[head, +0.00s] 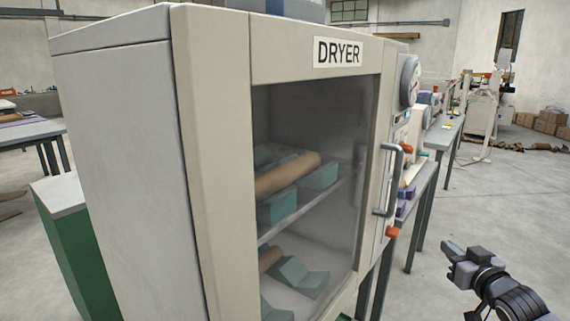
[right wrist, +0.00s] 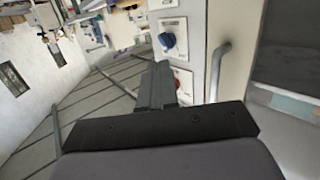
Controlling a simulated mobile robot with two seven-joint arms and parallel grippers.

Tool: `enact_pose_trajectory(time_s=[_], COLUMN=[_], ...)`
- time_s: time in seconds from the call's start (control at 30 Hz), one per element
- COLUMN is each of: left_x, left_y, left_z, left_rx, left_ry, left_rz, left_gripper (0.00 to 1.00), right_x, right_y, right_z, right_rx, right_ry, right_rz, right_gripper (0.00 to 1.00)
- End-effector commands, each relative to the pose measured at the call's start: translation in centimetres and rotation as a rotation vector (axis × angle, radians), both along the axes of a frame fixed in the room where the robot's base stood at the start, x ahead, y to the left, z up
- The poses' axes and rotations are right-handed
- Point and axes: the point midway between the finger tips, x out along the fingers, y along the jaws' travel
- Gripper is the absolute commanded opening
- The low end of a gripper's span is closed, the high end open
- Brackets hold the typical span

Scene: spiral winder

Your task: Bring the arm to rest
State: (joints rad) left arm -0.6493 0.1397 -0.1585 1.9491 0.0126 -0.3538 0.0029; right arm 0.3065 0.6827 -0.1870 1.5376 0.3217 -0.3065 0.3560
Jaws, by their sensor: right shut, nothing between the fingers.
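My right gripper (head: 455,248) is at the lower right of the head view, in free air to the right of the dryer. Its fingers are shut with nothing between them. The shut fingers also show in the right wrist view (right wrist: 158,88), pointing past the dryer's control panel. My right arm comes in from the bottom right corner. My left gripper is not in view.
The dryer (head: 210,150) stands close in front with its glass door shut and a grey handle (head: 388,180) on the door's right. Cardboard tubes (head: 288,174) lie on teal supports inside. Benches (head: 430,170) with machines stand behind. The floor (head: 490,210) at right is clear.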

Motion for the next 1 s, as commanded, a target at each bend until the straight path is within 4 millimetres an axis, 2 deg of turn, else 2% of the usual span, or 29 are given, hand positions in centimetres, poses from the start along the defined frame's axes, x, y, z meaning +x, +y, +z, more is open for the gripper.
enact_pose_trajectory(time_s=[0.03, 0.2, 0.3, 0.43, 0.6, 0.7, 0.83, 1.0], left_x=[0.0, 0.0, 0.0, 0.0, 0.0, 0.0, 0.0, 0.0], left_y=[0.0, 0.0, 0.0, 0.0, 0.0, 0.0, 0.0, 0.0], left_z=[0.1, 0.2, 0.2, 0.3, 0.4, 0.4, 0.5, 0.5], left_rx=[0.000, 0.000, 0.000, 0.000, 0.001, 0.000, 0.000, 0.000], left_ry=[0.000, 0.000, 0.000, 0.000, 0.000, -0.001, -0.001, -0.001], left_rz=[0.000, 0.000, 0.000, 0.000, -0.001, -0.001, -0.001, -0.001], left_gripper=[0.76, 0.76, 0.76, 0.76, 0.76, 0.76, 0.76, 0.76], right_x=[-1.5, -7.2, -11.2, -16.7, -24.0, -27.3, -30.1, -31.2], right_y=[2.2, 8.1, 11.2, 14.7, 18.2, 19.6, 20.5, 20.9], right_z=[-3.5, -11.8, -15.7, -19.6, -22.9, -23.9, -24.5, -24.6], right_rx=[0.000, -0.015, -0.017, -0.016, -0.015, -0.016, -0.019, -0.020], right_ry=[0.050, 0.172, 0.237, 0.319, 0.416, 0.462, 0.499, 0.515], right_rz=[0.027, 0.097, 0.130, 0.160, 0.179, 0.182, 0.181, 0.180], right_gripper=[0.00, 0.00, 0.00, 0.00, 0.00, 0.00, 0.00, 0.00])
